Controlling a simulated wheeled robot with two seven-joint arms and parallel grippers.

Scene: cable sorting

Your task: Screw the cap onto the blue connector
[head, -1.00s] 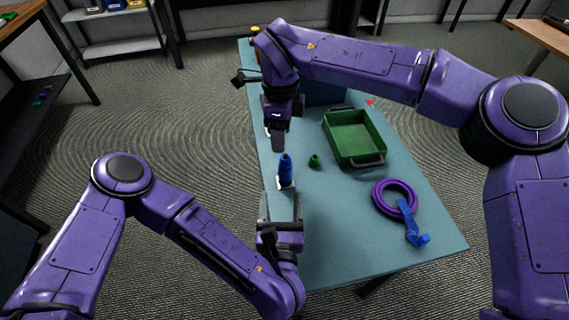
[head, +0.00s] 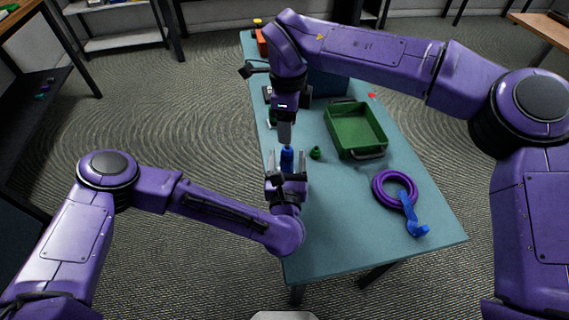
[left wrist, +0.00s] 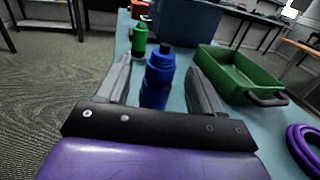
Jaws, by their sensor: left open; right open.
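The blue connector (head: 287,158) stands upright on the table, with a narrower, darker top; it also shows in the left wrist view (left wrist: 157,82). My left gripper (head: 286,168) is open, with one finger on each side of the connector. In the left wrist view its fingers (left wrist: 160,68) look apart from the connector. My right gripper (head: 284,134) points down just above the connector; its fingers overlap in this view and show nothing held. A small green piece (head: 315,153) stands to the right of the connector. I cannot tell whether it is a cap.
A green tray (head: 356,148) lies to the right, with a purple cable coil (head: 381,194) and blue strap-like piece (head: 417,228) nearer. A green upright connector (left wrist: 139,40) and blue bin (left wrist: 185,20) stand behind.

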